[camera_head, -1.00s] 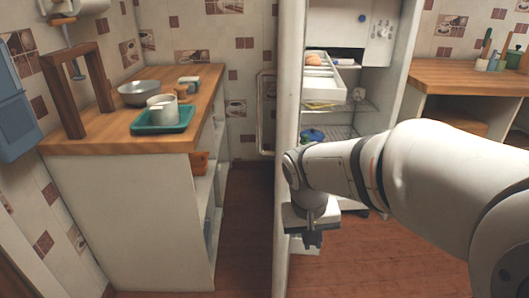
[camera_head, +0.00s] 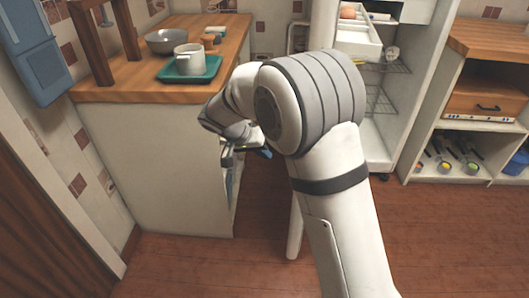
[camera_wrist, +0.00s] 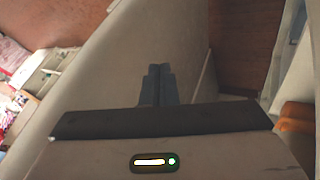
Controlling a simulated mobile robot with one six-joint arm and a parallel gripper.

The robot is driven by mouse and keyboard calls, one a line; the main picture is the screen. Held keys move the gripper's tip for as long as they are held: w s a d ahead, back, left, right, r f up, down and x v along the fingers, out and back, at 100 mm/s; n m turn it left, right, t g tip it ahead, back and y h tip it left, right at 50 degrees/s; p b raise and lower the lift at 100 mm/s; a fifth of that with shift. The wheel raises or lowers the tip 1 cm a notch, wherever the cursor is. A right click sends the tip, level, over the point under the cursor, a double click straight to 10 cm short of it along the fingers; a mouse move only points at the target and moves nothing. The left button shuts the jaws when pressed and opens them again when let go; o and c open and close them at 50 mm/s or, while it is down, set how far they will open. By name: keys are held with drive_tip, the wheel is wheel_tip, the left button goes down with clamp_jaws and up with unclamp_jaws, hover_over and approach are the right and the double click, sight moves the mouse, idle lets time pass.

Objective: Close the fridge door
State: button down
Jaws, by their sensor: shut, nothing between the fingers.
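The fridge (camera_head: 425,95) stands open at the back right, its shelves and inside showing. Its white door (camera_head: 296,228) is swung out toward me and seen almost edge-on; my arm hides its middle. My gripper (camera_head: 228,156) is low on the left side of the door, in the gap beside the left counter, partly hidden by my arm. In the wrist view my gripper (camera_wrist: 158,84) has its fingers together and empty. A broad pale panel, which looks like the door (camera_wrist: 100,85), lies below and left of the fingers. I cannot tell whether they touch it.
The left counter (camera_head: 150,150) holds a teal tray (camera_head: 208,70) with a white mug (camera_head: 189,60), a metal bowl (camera_head: 166,42) and a wooden frame (camera_head: 84,50). A right counter (camera_head: 500,40) has open shelves. The floor in front is clear.

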drive_tip(key=w+d+f+b, duration=0.1)
drive_tip(key=d+f, duration=0.4)
drive_tip(key=d, duration=0.2)
drive_tip(key=shift+d+b, duration=0.15)
drive_tip(key=shift+b, duration=0.25)
drive_tip(key=shift+w, duration=0.1)
